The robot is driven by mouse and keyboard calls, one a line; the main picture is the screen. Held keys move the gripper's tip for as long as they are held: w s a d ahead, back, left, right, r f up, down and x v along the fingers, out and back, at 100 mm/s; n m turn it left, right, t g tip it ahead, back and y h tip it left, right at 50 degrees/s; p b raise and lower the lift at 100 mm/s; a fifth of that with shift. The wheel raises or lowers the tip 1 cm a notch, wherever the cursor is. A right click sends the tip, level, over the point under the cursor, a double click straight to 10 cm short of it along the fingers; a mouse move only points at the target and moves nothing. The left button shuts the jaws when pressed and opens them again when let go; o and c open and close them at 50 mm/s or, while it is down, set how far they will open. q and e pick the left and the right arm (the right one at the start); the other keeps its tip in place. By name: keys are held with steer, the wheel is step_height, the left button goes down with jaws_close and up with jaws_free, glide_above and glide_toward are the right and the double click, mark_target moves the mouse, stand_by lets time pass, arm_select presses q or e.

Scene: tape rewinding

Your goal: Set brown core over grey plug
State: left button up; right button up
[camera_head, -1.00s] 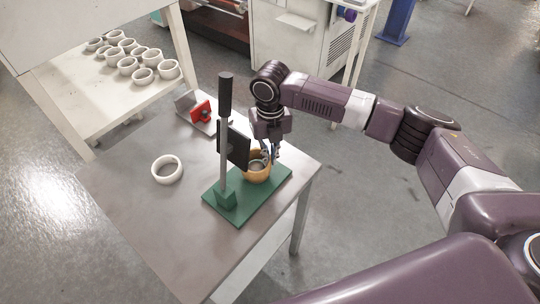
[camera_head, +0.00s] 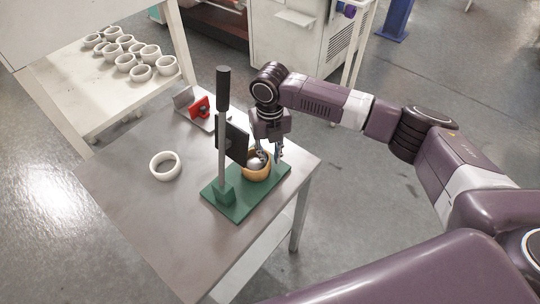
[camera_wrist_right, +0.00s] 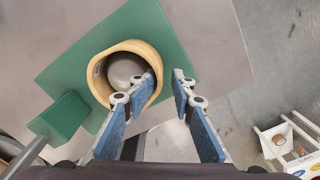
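The brown core (camera_head: 257,178) is a tan ring standing on the green base (camera_head: 232,207), below a dark plate on the upright post. The grey plug (camera_head: 254,163) shows as a rounded grey top inside the core, and also in the wrist view (camera_wrist_right: 122,74); the core (camera_wrist_right: 97,80) surrounds it. How far down the core sits is hidden. My right gripper (camera_head: 271,157) is just above the core's right side. In the wrist view its blue-padded fingers (camera_wrist_right: 163,88) are apart, one over the core's opening and one outside its wall. My left gripper is not in view.
The post with a black handle (camera_head: 223,90) rises from the green base. A white ring (camera_head: 165,166) lies on the grey table (camera_head: 130,205). A red clamp device (camera_head: 201,107) is at the back. Several white rings stand on a side shelf (camera_head: 90,115).

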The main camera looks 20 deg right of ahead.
steer(key=shift+s+a+f, duration=0.1)
step_height(320, 180, up, 12)
stand_by(0.5)
stand_by(0.5)
